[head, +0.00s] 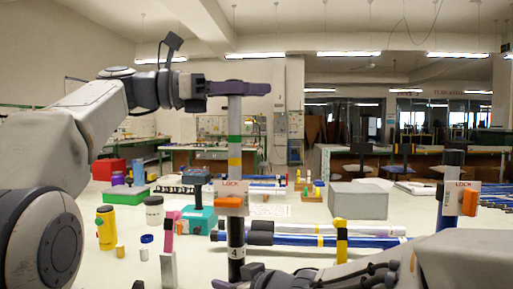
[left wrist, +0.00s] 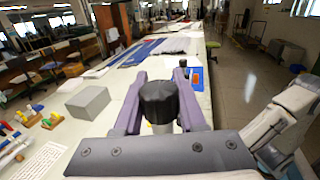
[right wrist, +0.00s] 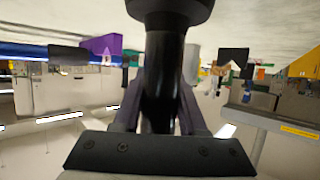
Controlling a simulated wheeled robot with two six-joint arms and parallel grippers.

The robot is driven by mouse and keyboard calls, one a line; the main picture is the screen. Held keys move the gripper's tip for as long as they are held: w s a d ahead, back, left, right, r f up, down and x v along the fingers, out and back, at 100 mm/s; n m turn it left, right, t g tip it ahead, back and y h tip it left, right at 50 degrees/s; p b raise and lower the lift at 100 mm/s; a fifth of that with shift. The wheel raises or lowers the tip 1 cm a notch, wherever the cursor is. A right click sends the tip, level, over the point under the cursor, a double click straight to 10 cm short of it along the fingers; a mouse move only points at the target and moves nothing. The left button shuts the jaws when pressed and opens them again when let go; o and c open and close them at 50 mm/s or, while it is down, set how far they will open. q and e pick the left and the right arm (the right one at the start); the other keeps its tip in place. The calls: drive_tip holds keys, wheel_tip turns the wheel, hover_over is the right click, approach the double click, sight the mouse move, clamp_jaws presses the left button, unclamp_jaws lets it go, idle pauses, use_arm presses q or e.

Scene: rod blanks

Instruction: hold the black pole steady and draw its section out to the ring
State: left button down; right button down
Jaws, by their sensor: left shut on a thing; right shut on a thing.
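The black pole (head: 236,240) stands upright left of centre in the head view, marked 4 low down. A white LOCK collar (head: 232,188) with an orange lever (head: 229,203) sits on it. Its light grey section (head: 235,116) rises above the collar, showing a green ring (head: 234,139) and a yellow ring (head: 234,162). My left gripper (head: 238,88) is shut on the section's top; the black cap (left wrist: 158,102) shows between its fingers in the left wrist view. My right gripper (right wrist: 160,110) is shut on the black pole low down, its fingers partly hidden behind it.
A second pole with a LOCK collar (head: 461,198) stands at the right. A grey box (head: 358,200), a yellow bottle (head: 106,228), a teal block (head: 198,220) and lying blue rods (head: 300,240) are on the white table. The space around the grey section is clear.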

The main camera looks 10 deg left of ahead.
use_arm(q)
drive_tip(key=shift+c, duration=2.3)
unclamp_jaws()
drive_tip(key=v, duration=1.2)
drive_tip(key=shift+s, duration=0.1)
use_arm(e)
drive_tip(key=shift+c, duration=1.9)
unclamp_jaws()
drive_tip(key=shift+f, duration=0.1)
drive_tip(key=shift+s+d, duration=0.1)
